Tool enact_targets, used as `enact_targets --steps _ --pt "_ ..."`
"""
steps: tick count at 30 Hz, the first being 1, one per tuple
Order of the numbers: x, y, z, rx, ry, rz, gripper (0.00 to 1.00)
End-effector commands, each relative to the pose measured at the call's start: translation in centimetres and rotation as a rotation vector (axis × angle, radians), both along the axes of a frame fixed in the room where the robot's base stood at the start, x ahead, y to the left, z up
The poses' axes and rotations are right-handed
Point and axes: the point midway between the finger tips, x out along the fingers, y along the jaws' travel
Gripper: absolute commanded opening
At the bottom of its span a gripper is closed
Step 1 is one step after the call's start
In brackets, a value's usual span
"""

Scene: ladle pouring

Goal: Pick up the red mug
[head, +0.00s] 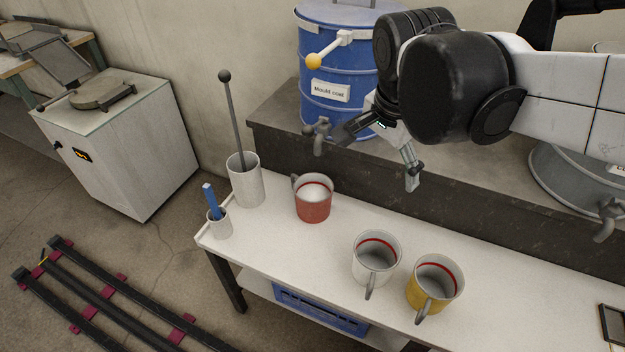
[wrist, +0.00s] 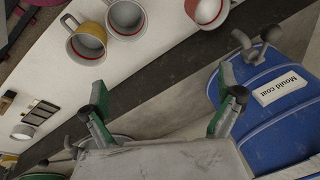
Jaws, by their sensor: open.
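The red mug (head: 314,210) stands upright on the white bench, with its handle toward the back left and a pale inside. In the wrist view the red mug (wrist: 208,14) is at the top edge, partly cut off. My gripper (head: 376,162) is open and empty, above and behind the bench, to the right of the red mug and apart from it. Its two spread fingers also show in the wrist view (wrist: 161,84), with no object between them.
A white mug (head: 375,260) and a yellow mug (head: 435,286) stand to the right. A tall white container (head: 246,184) with a rod and a small cup (head: 219,226) are left of the red mug. A blue drum (head: 345,50) with a tap stands on the dark ledge behind.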

Motion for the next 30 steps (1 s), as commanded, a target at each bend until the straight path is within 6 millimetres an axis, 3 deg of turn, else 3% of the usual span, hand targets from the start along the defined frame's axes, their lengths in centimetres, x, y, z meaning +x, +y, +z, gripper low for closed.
enact_targets --steps 1,15,30 --pt "1.0 1.0 -1.7 0.007 0.023 -0.058 1.0" --pt "6.8 9.9 -12.0 -0.028 0.151 -0.731 1.0" --pt "8.7 14.8 -17.9 -0.097 0.132 -1.069 1.0"
